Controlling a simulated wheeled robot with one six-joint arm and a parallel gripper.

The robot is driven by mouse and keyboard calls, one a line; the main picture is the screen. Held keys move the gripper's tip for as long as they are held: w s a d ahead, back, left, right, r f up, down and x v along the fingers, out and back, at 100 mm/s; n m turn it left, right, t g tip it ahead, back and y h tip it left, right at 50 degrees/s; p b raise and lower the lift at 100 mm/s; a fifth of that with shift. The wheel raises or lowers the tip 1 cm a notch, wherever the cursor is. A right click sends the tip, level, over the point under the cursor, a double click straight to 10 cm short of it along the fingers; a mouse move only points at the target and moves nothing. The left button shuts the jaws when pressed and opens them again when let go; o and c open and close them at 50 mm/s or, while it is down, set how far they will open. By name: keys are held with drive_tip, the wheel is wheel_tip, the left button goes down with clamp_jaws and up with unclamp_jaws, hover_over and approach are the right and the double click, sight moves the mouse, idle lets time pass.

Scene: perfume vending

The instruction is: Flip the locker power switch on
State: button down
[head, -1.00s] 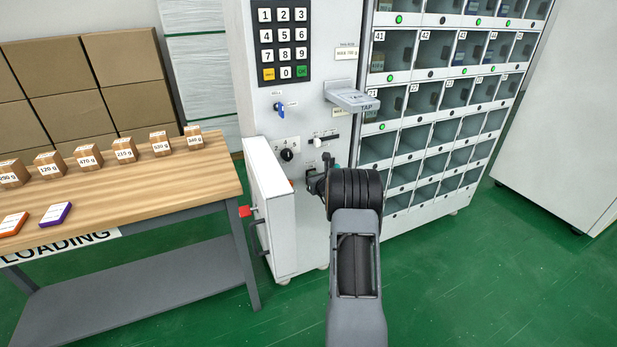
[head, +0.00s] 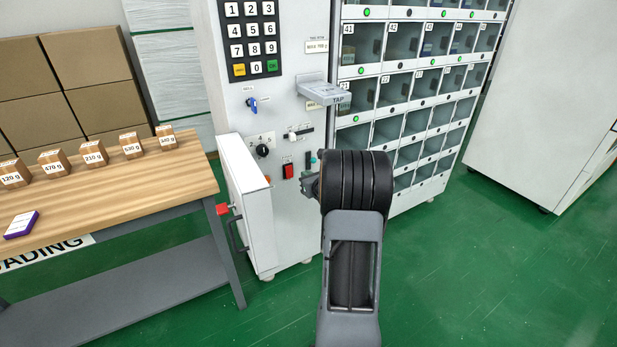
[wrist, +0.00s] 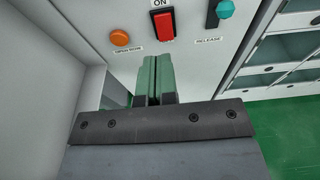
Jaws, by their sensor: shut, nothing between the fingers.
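The power switch is a red rocker (head: 287,171) in a dark frame, low on the white machine's front panel. In the wrist view the red rocker (wrist: 164,25) sits under an "ON" label; I cannot tell which way it is tipped. My gripper (head: 306,186) is near the panel, just right of and below the switch in the head view. In the wrist view my gripper's green fingers (wrist: 156,62) are together and empty. Their tips point at the panel below the switch, and I see no clear contact with the rocker.
An orange button (wrist: 120,37) is left of the switch, a teal knob (wrist: 225,9) marked "RELEASE" right. A white door (head: 245,205) juts out left of my gripper. Lockers (head: 420,110) are right, a loading table (head: 110,195) left. Above are a keypad (head: 252,40) and a tap shelf (head: 324,92).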

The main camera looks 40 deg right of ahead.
drive_tip(key=shift+s+a+r, duration=0.1)
drive_tip(key=shift+s+r, duration=0.2)
drive_tip(key=shift+s, duration=0.3)
idle(0.3)
